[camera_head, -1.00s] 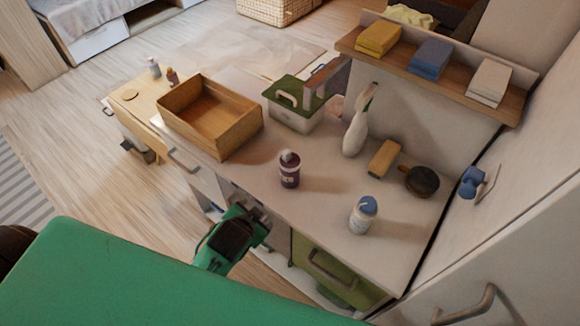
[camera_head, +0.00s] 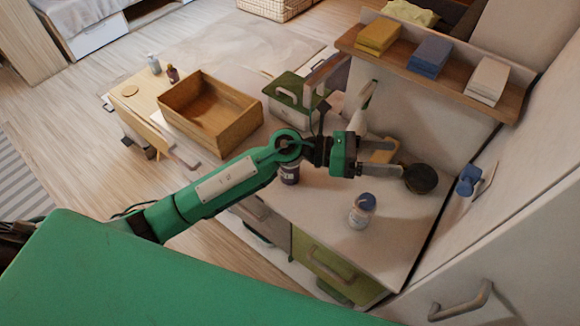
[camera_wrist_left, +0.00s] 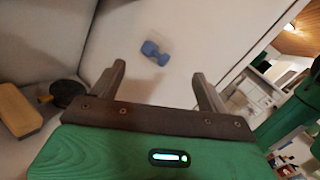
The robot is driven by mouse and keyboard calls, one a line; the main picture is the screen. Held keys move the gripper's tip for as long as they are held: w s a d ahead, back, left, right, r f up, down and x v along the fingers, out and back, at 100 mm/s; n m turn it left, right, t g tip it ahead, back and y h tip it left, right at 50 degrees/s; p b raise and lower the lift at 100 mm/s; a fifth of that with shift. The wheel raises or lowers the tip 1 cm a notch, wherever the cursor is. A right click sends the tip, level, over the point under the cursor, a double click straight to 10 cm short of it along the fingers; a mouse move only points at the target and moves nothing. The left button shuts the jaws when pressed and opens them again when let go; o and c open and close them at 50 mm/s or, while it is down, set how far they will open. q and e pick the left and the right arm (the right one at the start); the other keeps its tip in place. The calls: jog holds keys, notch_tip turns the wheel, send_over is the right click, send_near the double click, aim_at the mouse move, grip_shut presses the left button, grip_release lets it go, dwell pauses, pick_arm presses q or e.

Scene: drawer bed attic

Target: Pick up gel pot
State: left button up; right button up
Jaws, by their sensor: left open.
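No label reads as gel pot; a white jar with a blue lid (camera_head: 362,212) stands upright on the counter and may be it. A dark bottle (camera_head: 289,174) stands further left, mostly hidden behind my left arm. My left gripper (camera_head: 392,158) is open and empty above the counter, above and behind the white jar in the picture, near a dark round brush-like thing (camera_head: 420,178). In the left wrist view my left gripper (camera_wrist_left: 158,80) spreads both fingers with nothing between them. The jar does not show there. My right gripper is not in view.
A tan block (camera_head: 383,150) lies beside the dark round thing, partly hidden by my gripper. Counter around the jar is clear.

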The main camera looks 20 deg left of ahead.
pick_arm(q)
jog(key=w+a+f+m+g+y, duration=0.3)
jog(key=w+a+f+m+y, duration=0.1)
jog(key=a+f+m+y, duration=0.75)
jog(key=w+a+y, duration=0.1)
jog(key=a+y, duration=0.1)
jog(key=a, duration=0.1)
jog(key=w+a+y, duration=0.1)
jog(key=a+y, duration=0.1)
jog(key=a, duration=0.1)
jog(key=w+a+y, duration=0.1)
jog(key=a+y, duration=0.2)
jog(key=shift+w+a+f+n, duration=0.2)
jog(key=shift+w+f+n, duration=0.05)
jog(key=shift+w, duration=0.15)
jog(key=shift+a+f+p, duration=0.2)
jog(key=shift+p, duration=0.15)
notch_tip(320, 180, down, 2)
jog(key=shift+f+p, duration=0.1)
jog(key=shift+p, duration=0.6)
jog(key=f+p, duration=0.1)
jog(key=f, duration=0.1)
jog(key=f+p, duration=0.1)
jog(key=shift+a+f+p, duration=0.25)
jog(key=shift+f+p, duration=0.05)
jog(key=shift+f, duration=0.55)
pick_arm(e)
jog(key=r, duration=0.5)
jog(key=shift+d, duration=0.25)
